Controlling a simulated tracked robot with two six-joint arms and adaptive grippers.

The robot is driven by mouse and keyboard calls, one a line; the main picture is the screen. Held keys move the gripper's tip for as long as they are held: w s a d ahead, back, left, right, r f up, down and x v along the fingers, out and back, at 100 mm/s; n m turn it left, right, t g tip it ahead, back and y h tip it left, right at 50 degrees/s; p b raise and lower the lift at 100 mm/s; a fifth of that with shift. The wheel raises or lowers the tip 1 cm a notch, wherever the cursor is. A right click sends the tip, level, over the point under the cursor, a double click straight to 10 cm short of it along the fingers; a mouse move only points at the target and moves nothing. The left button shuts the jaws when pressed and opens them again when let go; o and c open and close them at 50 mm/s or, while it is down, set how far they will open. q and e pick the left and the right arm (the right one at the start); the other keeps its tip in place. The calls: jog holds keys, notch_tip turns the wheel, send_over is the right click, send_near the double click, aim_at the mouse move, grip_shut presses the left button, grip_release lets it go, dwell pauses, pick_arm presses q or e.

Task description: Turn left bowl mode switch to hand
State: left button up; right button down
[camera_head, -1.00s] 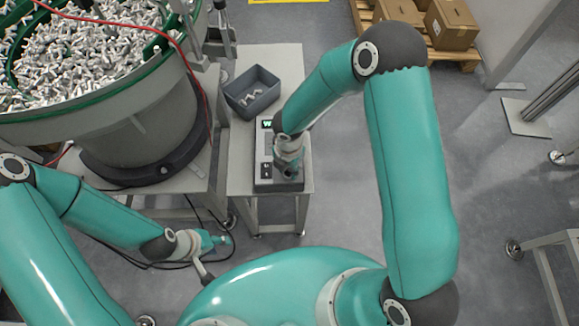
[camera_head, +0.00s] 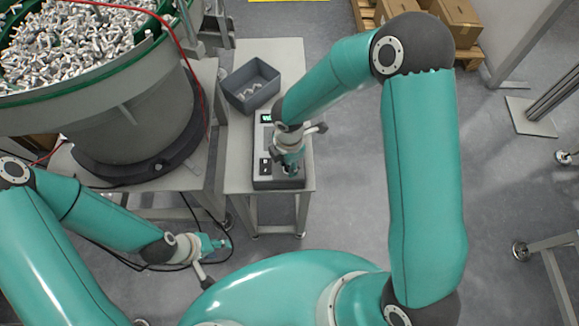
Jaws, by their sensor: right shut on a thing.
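The control box (camera_head: 257,182) is a grey box with a dark panel, a small lit green display (camera_head: 267,118) and dark controls at its front left. It lies on a narrow grey table. My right gripper (camera_head: 291,170) points down over the box's front right and is shut on a small switch there. The gripper and wrist hide the switch, so its position cannot be read. My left gripper (camera_head: 214,245) hangs low at the lower left, away from the box; its fingers are too small to tell open or shut.
A large green-rimmed feeder bowl (camera_head: 125,100) full of metal parts stands left of the box. A grey bin (camera_head: 237,93) sits behind the box. Cartons (camera_head: 457,22) lie on a pallet at the back right. Floor right of the table is clear.

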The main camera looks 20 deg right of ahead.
jog(key=m+b, duration=0.1)
jog(key=m, duration=0.1)
jog(key=m+b, duration=0.1)
jog(key=b, duration=0.1)
jog(key=shift+f+m, duration=0.2)
jog(key=shift+m, duration=0.2)
jog(key=m+b, duration=0.3)
jog(key=shift+m, duration=0.3)
jog(key=m+b, duration=0.3)
jog(key=shift+r, duration=0.1)
jog(key=shift+r+m+b, duration=0.1)
jog(key=shift+m+b, duration=0.5)
jog(key=shift+m, duration=0.6)
jog(key=c, duration=0.8)
grip_release()
jog(key=shift+c, duration=0.2)
jog(key=shift+r, duration=0.1)
notch_tip(320, 180, up, 12)
